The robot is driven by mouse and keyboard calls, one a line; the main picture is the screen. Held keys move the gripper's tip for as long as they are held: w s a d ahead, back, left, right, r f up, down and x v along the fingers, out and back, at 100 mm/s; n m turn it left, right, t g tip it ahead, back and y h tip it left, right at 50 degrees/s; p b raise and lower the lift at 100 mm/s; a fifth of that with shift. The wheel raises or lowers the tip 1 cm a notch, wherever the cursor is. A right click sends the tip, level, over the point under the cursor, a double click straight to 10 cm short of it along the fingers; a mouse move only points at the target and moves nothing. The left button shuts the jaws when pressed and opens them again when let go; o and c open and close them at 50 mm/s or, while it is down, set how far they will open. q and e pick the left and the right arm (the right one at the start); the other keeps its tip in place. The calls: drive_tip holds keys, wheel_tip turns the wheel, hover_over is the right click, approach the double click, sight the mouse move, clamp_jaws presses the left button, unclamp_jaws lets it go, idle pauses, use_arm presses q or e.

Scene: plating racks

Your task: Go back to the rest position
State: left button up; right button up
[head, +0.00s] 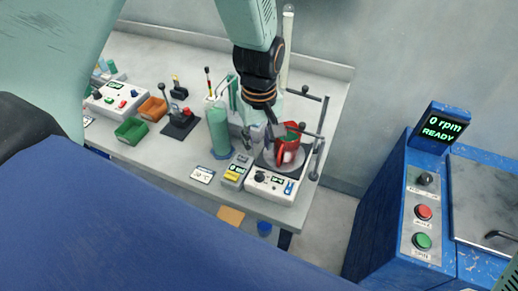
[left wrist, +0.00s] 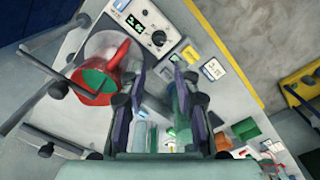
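My left gripper (head: 258,136) hangs over the right part of the bench (head: 330,100), fingers down. In the left wrist view its two dark fingers (left wrist: 160,85) stand apart, with bench items visible between them and nothing held. A red vessel (head: 285,146) with a green inside sits on the round top of a white instrument (head: 268,184), just right of the gripper. It also shows in the left wrist view (left wrist: 98,80), left of the fingers; no contact with them is visible.
A dark stand with rods (head: 320,130) rises right of the vessel. A green cylinder (head: 218,132) stands left of the gripper. Green (head: 131,131) and orange (head: 153,108) bins sit farther left. A blue machine (head: 385,215) reading "0 rpm READY" stands across a floor gap.

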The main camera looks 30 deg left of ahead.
use_arm(q)
drive_tip(key=shift+r, duration=0.15)
idle(0.3)
drive_tip(key=s+a+f+m, duration=0.2)
drive_tip(key=s+f+m, duration=0.3)
drive_tip(key=s+f, duration=0.9)
drive_tip(key=s+f+m, duration=0.3)
drive_tip(key=s+m, duration=0.1)
drive_tip(key=s, duration=0.8)
wheel_tip(320, 180, down, 22)
drive_tip(key=b, duration=2.2)
drive_tip(key=shift+w, duration=0.3)
